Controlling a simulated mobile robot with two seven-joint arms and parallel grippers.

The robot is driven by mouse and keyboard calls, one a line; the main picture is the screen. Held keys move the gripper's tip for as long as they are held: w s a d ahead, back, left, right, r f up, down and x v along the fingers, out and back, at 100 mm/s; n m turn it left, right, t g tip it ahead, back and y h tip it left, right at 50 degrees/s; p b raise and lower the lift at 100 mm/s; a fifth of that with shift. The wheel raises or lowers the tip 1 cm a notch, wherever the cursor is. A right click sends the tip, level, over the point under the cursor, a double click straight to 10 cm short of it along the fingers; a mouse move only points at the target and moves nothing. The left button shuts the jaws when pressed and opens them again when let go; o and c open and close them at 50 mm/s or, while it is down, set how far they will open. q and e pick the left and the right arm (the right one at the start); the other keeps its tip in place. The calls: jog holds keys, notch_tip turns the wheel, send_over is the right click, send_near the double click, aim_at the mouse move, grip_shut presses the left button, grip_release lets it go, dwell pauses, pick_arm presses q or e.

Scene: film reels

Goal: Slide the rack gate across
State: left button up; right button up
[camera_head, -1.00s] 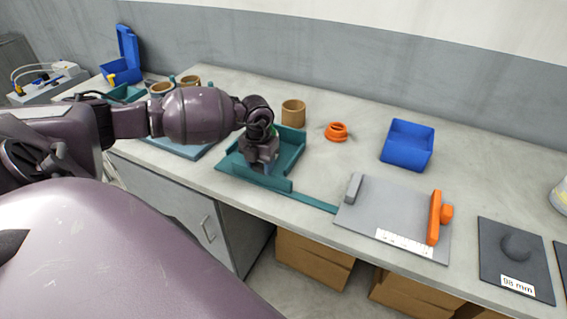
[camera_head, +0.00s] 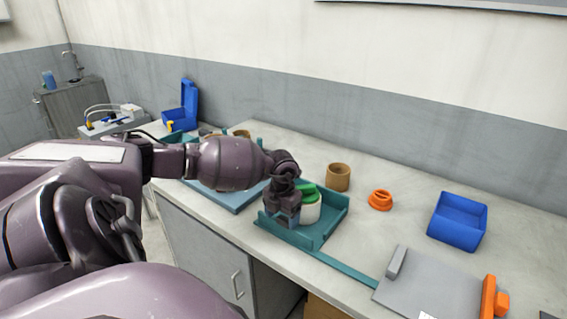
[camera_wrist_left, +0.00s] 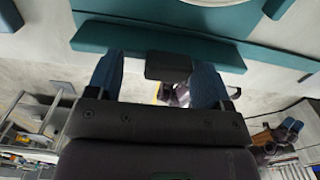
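The teal rack (camera_head: 333,216) stands near the bench's front edge in the head view, and a white reel or canister with a green top (camera_head: 309,208) is inside it. The teal gate (camera_head: 284,233) runs along the rack's front side, beside a long thin rail (camera_head: 345,270) leading right. In the left wrist view the gate (camera_wrist_left: 130,38) is a teal bar with a dark block-shaped handle (camera_wrist_left: 168,66). My left gripper (camera_head: 288,224) is at the gate. In the wrist view its blue fingers (camera_wrist_left: 157,80) are apart, one either side of the handle, with gaps showing. My right gripper is out of view.
A brown ring (camera_head: 339,178), an orange part (camera_head: 380,200) and a blue bin (camera_head: 458,222) stand behind and right of the rack. A grey plate (camera_head: 430,288) lies at the rail's right end. A blue-grey tray (camera_head: 237,198) is left of the rack.

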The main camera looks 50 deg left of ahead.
aim_at(283, 217)
pick_arm(q)
jog(key=shift+d, duration=0.15)
notch_tip(283, 217, up, 11)
dwell(0.6)
jog(key=shift+f, duration=0.15)
